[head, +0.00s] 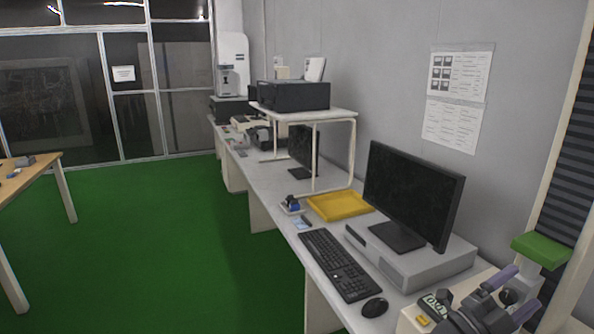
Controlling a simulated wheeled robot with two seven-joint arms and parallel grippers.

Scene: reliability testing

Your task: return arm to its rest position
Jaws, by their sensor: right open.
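My right gripper (512,294) is in the lower right corner of the head view, with two purple-grey fingers spread apart. It is open, and I see nothing held between the fingers. It is over the near right end of the work surface, beside a small dark device with a light face (436,304). A pale stand with a green top (540,250) rises just behind it. I cannot tell whether the gripper touches either one. My left gripper is not in view.
A long grey desk (267,212) runs along the wall. It carries a keyboard (340,264), a mouse (375,307), a monitor (412,195) on a flat grey case, a yellow tray (340,205) and a small raised shelf (335,114). Green floor (150,240) is open at left, near a wooden table (25,178).

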